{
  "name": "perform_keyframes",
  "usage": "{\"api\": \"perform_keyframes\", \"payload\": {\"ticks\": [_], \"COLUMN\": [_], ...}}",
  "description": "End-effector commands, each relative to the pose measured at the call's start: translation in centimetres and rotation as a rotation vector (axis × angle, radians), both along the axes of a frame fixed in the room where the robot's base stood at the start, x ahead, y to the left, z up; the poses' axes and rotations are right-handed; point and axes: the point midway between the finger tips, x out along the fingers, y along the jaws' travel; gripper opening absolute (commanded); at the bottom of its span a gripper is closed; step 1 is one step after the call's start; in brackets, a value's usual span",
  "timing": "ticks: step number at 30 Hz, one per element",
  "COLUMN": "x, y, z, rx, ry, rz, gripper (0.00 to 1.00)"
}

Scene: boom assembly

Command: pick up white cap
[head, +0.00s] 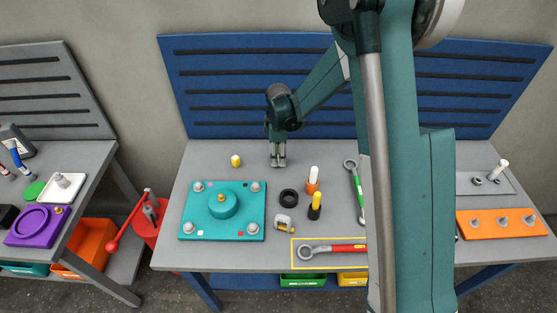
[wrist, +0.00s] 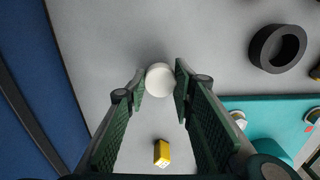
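The white cap (wrist: 160,79) is a small round white piece. In the wrist view it shows between the tips of my two green-padded fingers. My gripper (wrist: 161,84) looks open, with one finger on each side of the cap. The fingertips are very close to its sides, and I cannot tell whether they touch it. In the head view my gripper (head: 278,162) points down at the back of the grey table, right of the yellow piece. I cannot make out the cap there; the fingers seem to hide it.
A yellow piece (wrist: 162,153) stands nearby, also in the head view (head: 236,161). A teal plate (head: 252,196) lies front left. A black ring (head: 289,198), a white-and-orange piece (head: 313,179) and a yellow-and-black piece (head: 315,206) stand front right. A blue panel (head: 230,85) rises behind.

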Motion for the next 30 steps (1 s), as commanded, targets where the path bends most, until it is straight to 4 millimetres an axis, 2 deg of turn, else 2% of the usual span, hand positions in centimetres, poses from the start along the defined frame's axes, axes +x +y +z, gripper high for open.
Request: {"api": "perform_keyframes", "payload": {"ticks": [9, 15, 21, 30], "x": [0.0, 0.0, 0.0, 0.0], "y": [0.0, 0.0, 0.0, 0.0], "z": [4.4, 6.6, 7.6, 7.8], "rx": [0.0, 0.0, 0.0, 0.0], "ry": [0.0, 0.0, 0.0, 0.0], "rz": [0.0, 0.0, 0.0, 0.0], "gripper": [0.21, 0.21, 0.21, 0.21]}}
